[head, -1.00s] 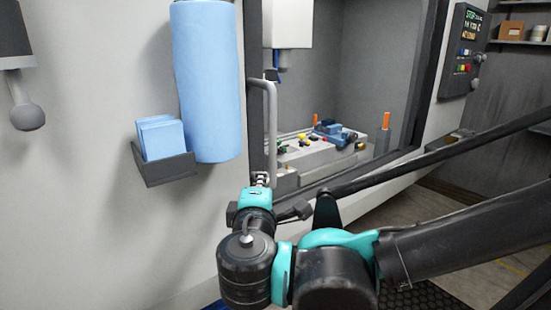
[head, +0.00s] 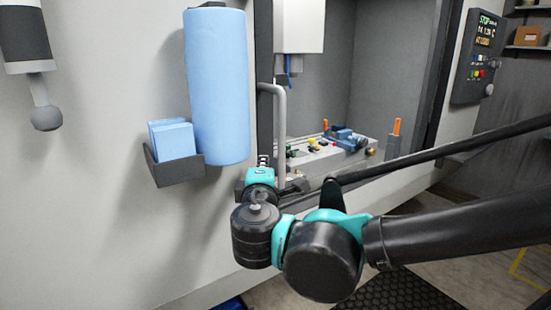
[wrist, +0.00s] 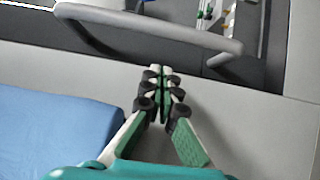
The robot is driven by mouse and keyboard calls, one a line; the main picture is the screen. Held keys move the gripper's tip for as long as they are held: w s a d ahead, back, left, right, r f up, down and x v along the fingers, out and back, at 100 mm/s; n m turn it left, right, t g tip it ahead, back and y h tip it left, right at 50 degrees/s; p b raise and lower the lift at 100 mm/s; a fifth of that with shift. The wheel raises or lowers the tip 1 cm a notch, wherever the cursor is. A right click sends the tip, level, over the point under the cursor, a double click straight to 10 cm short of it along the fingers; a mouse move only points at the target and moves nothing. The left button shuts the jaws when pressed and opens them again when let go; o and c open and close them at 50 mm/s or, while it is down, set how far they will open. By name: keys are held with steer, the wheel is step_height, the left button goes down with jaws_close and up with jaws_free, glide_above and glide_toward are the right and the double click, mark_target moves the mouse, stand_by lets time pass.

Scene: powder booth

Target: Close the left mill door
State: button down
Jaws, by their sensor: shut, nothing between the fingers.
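The left mill door shows in the head view as a narrow dark-edged strip (head: 265,118) at the left of the mill opening, which stands wide open. Its grey vertical bar handle (head: 281,130) is on this strip, and the handle (wrist: 150,32) also crosses the top of the wrist view. My gripper (head: 263,160) is just left of the handle's lower part. In the wrist view my gripper (wrist: 160,72) has its fingertips together and empty, with the handle beyond them. The fingers are not around the bar; whether they touch it I cannot tell.
A blue roll (head: 217,85) and a holder (head: 180,168) with blue cloths hang on the wall left of the handle. Inside the mill is a table (head: 325,160) with small fixtures. A control panel (head: 477,58) is at right.

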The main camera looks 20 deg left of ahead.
steer(key=shift+w+d, duration=0.3)
steer(key=shift+w, duration=0.45)
steer(key=shift+w+d, duration=0.25)
steer(key=shift+w, duration=0.55)
steer(key=shift+w+d, duration=0.3)
steer(key=shift+w, duration=0.45)
steer(key=shift+w, duration=0.1)
